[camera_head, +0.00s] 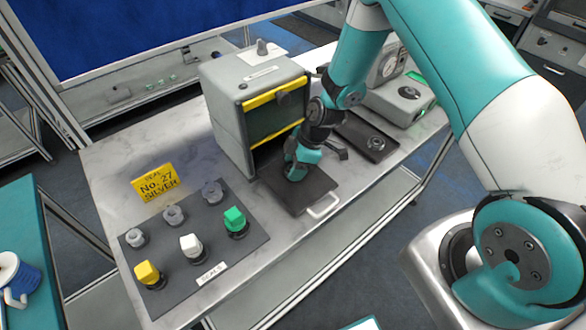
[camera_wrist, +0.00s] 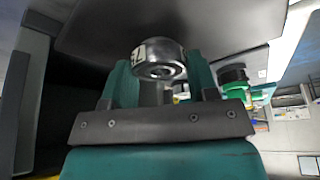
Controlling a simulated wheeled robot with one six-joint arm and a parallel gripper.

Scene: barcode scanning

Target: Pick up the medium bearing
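My gripper (camera_head: 297,172) points down over a dark tray (camera_head: 321,188) with a pale handle, at the front of a grey box machine. In the wrist view my gripper (camera_wrist: 160,78) has its two teal fingers on either side of a shiny metal bearing (camera_wrist: 159,58), with no clear gap at its sides. The bearing sits at the fingertips, close to the dark tray surface (camera_wrist: 225,22); I cannot tell whether it touches it. In the head view my gripper hides this bearing. I cannot confirm its size class.
The grey box machine (camera_head: 227,108) with yellow bars stands right behind my gripper. A dark tray (camera_head: 352,129) with a round part lies to the right. A seals mat (camera_head: 215,247) with several coloured knobs and a yellow sign (camera_head: 155,182) are at the left.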

